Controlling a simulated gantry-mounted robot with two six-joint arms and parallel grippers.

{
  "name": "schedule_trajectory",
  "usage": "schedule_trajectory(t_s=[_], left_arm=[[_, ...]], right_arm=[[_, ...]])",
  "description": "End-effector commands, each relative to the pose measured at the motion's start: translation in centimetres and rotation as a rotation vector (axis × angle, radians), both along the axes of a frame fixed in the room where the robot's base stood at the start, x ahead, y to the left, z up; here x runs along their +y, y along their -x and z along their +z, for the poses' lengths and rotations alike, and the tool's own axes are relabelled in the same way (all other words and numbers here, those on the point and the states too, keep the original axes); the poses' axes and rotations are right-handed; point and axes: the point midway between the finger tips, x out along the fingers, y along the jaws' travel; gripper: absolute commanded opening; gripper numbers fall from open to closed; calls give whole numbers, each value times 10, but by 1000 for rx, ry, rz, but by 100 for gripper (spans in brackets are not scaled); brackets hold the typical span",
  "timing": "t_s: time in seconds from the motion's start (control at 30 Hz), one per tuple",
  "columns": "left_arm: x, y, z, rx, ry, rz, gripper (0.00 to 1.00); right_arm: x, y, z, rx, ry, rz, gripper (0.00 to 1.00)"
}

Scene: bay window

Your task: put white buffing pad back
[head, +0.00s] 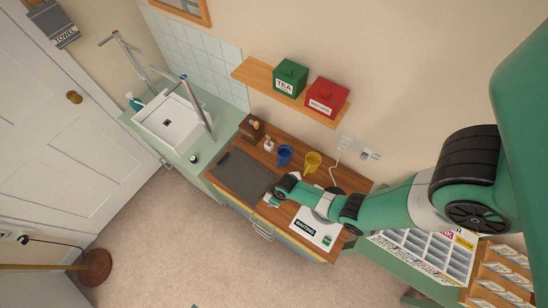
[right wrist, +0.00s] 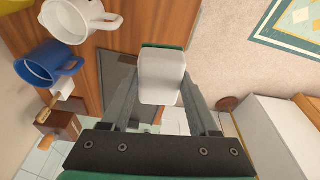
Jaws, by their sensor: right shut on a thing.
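My right gripper (right wrist: 161,88) is shut on a white block-shaped pad (right wrist: 162,78) with a green edge at its far end, seen in the right wrist view. In the head view my right arm reaches in from the right over the wooden counter, and its fingers are mostly hidden behind the wrist. My left gripper is not in view.
A blue mug (head: 284,155) and a yellow mug (head: 312,161) stand behind my gripper; a white mug (right wrist: 78,20) shows in the wrist view. A dark mat (head: 242,174) lies left of my gripper, clear. A sectioned white tray (head: 430,248) is at the right.

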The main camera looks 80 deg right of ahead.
Motion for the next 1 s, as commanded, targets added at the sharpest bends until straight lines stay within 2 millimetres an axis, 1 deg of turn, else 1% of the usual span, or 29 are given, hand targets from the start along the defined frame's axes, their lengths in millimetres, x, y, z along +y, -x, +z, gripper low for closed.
schedule_trajectory(t_s=[0.03,0.27,0.5,0.53,0.6,0.73,0.8,0.9,1.0], left_arm=[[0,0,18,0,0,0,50],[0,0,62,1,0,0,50],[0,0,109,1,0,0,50],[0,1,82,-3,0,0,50],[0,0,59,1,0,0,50],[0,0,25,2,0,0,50],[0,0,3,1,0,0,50],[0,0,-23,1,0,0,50],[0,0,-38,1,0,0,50]], right_arm=[[0,3,18,2,0,-4,0],[0,10,63,0,1,-16,0],[1,19,108,9,-1,-25,0],[1,20,79,11,-3,-24,0],[1,19,57,12,-3,-24,0],[1,19,24,12,-3,-24,0],[1,19,0,13,-3,-24,0],[1,19,-29,13,-3,-24,0],[1,19,-46,12,-3,-24,0]])
